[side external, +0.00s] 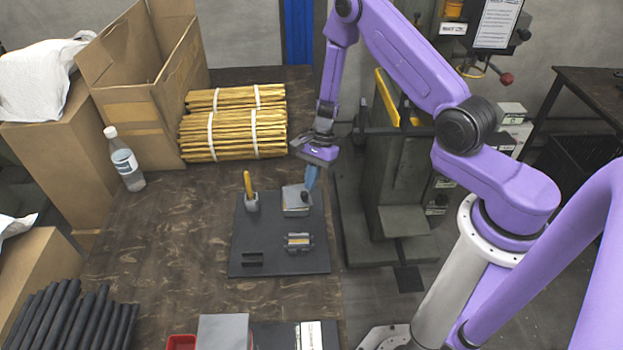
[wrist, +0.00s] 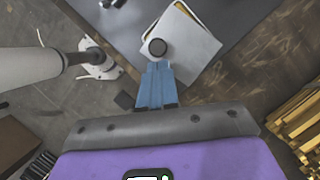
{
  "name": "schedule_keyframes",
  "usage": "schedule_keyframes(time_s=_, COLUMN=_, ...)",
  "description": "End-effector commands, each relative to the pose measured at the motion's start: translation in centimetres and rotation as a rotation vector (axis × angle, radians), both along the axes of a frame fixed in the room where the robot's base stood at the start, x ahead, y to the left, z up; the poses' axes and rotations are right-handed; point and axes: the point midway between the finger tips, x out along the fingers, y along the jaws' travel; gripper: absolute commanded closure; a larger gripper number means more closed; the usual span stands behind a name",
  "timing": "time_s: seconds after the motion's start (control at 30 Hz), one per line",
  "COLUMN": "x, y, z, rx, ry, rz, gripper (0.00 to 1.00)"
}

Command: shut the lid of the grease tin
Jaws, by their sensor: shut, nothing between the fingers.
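The grease tin (side external: 292,210) is a small grey box at the back right of a dark board. Its flat pale-grey lid (wrist: 187,58) carries a round black knob (wrist: 157,47) near one edge. In the wrist view a light rim and a yellowish strip show beyond the lid's far edge, so the lid seems not to cover the tin fully; its exact angle is unclear. My gripper (side external: 309,186) has blue fingers, shut and empty, at the tin's right side. In the wrist view the fingertips (wrist: 156,64) are right beside the knob; I cannot tell if they touch.
The dark board (side external: 275,262) also holds a yellow-handled tool (side external: 248,183) in a grey holder and a metal block (side external: 298,242). Bundled yellow rods (side external: 235,134), a cardboard box (side external: 135,95) and a bottle (side external: 124,162) stand behind. A press (side external: 400,180) is right of the table.

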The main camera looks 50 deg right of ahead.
Motion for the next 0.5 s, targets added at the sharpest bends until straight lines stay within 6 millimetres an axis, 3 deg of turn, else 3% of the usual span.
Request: schedule_keyframes(time_s=0.5, x=-0.6, y=1.4, z=0.0, rx=0.0, ry=0.0, rz=-0.001, gripper=1.0)
